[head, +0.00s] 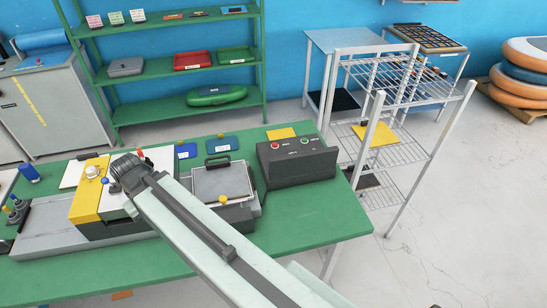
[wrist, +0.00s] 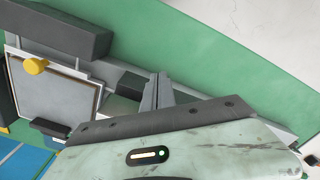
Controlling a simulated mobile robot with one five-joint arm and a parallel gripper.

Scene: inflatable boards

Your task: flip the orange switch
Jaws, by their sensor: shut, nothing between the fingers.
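A small orange-red tip (head: 140,152) shows in the head view just behind the far end of my arm. It is too small and too covered to tell whether it is the orange switch or which way it is set. My gripper (wrist: 158,92) shows in the wrist view with its grey fingers together and nothing between them. It is over a grey machine on the green table. In the head view my arm covers part of the machines, and the fingers cannot be made out. No orange switch shows clearly in the wrist view.
A press (head: 214,182) with yellow knobs stands on the green table (head: 310,205). A dark control box (head: 297,160) with red and green buttons is right of it. A yellow and white machine (head: 88,200) is at the left. A wire rack (head: 400,130) stands beyond the table.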

